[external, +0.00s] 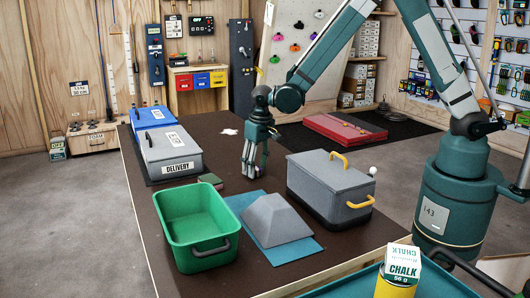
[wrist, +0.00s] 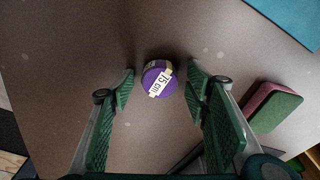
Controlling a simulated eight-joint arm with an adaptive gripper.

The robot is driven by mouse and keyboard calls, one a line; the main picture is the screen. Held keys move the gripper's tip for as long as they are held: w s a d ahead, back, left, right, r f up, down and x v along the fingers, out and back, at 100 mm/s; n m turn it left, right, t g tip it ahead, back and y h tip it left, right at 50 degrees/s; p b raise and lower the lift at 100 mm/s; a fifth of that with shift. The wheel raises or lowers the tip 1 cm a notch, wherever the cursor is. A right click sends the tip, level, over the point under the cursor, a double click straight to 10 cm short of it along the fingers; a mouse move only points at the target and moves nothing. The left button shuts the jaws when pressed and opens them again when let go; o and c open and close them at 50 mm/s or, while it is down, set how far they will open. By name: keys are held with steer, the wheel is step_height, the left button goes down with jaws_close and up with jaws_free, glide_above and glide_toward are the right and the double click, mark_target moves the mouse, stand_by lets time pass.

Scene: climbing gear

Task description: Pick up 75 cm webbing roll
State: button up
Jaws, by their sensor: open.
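The webbing roll (wrist: 158,80) is a small purple cylinder with a white label reading "75 cm" or similar. It lies on the brown table in the wrist view, slightly beyond my fingertips and centred between them. My gripper (wrist: 160,88) is open, with a green pad on each side of the roll and clear gaps. In the external view my gripper (external: 252,172) points down low over the middle of the table. I cannot make out the roll there.
A green and maroon block (wrist: 272,107) lies right of my gripper in the wrist view. Around the table (external: 150,222) stand a green bin (external: 193,213), a grey pyramid (external: 274,219) on a blue mat, a lidded grey box (external: 325,180) and a "DELIVERY" case (external: 167,150).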

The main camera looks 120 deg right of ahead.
steer(key=shift+c, duration=0.5)
steer(key=c, duration=0.9)
steer(key=shift+r, duration=0.1)
steer(key=shift+r+p, duration=0.7)
steer(key=shift+r, duration=4.25)
